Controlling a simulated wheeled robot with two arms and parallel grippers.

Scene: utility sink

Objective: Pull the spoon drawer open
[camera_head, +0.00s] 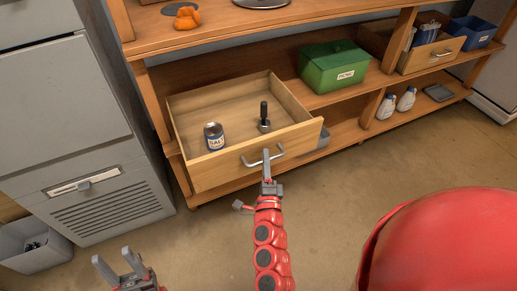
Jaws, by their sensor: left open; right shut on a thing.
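The wooden drawer (220,164) is pulled out from the shelf unit, with its inside in view. A can with a white and blue label (213,136) stands in it, and an upright tool with a black handle (264,114) is to the can's right. I cannot tell whether that tool is a spoon. My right gripper (267,158) is shut on the metal drawer handle (251,163) at the drawer's front. My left gripper (119,264) is open and empty, low at the left above the floor, apart from the drawer.
A green box (336,68) stands on the shelf right of the drawer. White bottles (396,103) and a grey tray (438,92) sit on the lower shelf. A grey cabinet (68,110) and a grey bin (33,245) are at the left. The floor (330,190) before the shelf is clear.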

